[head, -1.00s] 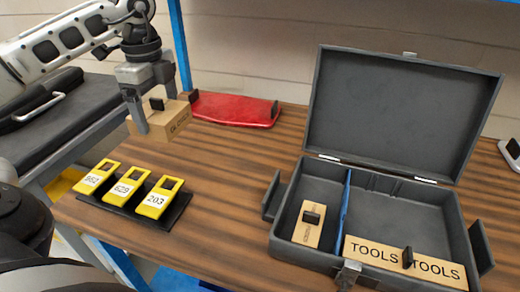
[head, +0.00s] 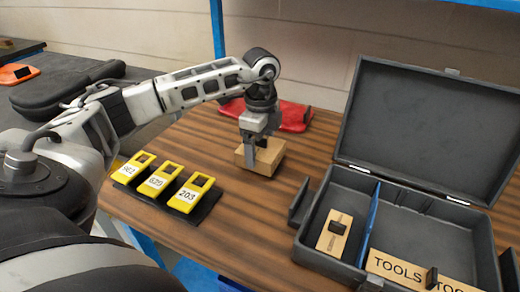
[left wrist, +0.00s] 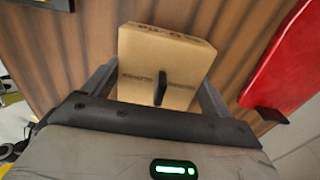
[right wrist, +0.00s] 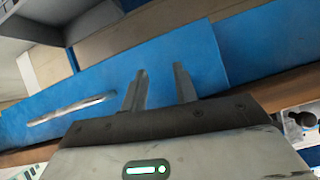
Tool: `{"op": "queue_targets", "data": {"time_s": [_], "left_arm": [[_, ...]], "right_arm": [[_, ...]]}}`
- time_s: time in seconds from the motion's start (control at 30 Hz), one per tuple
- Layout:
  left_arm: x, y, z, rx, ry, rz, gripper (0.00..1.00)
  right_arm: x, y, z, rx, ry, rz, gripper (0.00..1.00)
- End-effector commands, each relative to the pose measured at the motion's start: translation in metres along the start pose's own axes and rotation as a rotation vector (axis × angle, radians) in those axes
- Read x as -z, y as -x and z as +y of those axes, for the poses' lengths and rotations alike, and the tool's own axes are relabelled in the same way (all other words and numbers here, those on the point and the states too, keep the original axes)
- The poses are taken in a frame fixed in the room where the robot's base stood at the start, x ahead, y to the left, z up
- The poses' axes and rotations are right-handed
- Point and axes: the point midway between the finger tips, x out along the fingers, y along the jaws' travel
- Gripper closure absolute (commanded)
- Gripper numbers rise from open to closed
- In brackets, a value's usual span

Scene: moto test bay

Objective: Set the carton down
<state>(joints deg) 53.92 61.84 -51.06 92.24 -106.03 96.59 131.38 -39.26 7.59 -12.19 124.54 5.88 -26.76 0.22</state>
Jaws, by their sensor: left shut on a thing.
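The carton (head: 259,157) is a small tan cardboard box with a black grip on top. In the head view it is on or just above the wooden bench, right of the yellow meters and in front of the red case. My left gripper (head: 258,152) points down and is shut on the carton, with a finger on either side. The left wrist view shows the carton (left wrist: 165,62) between the fingers. I cannot tell whether its underside touches the bench. My right gripper (right wrist: 160,88) shows only in the right wrist view, open and empty in front of a blue panel.
Several yellow meters (head: 160,179) sit in a black holder at the bench's left edge. An open grey toolbox (head: 310,215) with TOOLS boxes and a small tan box stands on the right. A red case (head: 295,115) lies behind the carton. Bare wood separates carton and toolbox.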

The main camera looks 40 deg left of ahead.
Motion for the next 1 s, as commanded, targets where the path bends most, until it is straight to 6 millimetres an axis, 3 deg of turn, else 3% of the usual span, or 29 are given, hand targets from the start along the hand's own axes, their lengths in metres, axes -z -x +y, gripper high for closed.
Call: {"op": "queue_targets", "data": {"time_s": [0.1, 0.47, 0.5, 0.53, 0.87, 1.0], "left_arm": [[-0.001, -0.016, 0.001, -0.003, 0.001, -0.002, 0.39], [-0.001, -0.022, 0.001, -0.001, 0.000, 0.000, 0.39], [-0.001, -0.021, 0.001, -0.001, 0.000, -0.001, 0.07], [-0.001, -0.021, 0.001, -0.001, 0.000, -0.001, 0.00], [-0.001, -0.014, 0.000, 0.001, 0.000, 0.000, 0.00], [-0.001, 0.007, 0.000, 0.003, 0.001, 0.000, 0.00]], "right_arm": [[0.001, 0.001, 0.000, -0.001, 0.002, 0.000, 0.71], [-0.003, 0.001, 0.000, 0.000, 0.000, -0.006, 0.71], [-0.002, 0.002, -0.001, 0.001, -0.001, -0.006, 0.71], [-0.002, 0.002, -0.001, 0.001, -0.002, -0.006, 0.71], [-0.001, 0.004, -0.001, 0.001, 0.000, -0.006, 0.71], [-0.001, 0.004, -0.001, 0.000, 0.001, -0.006, 0.71]]}}
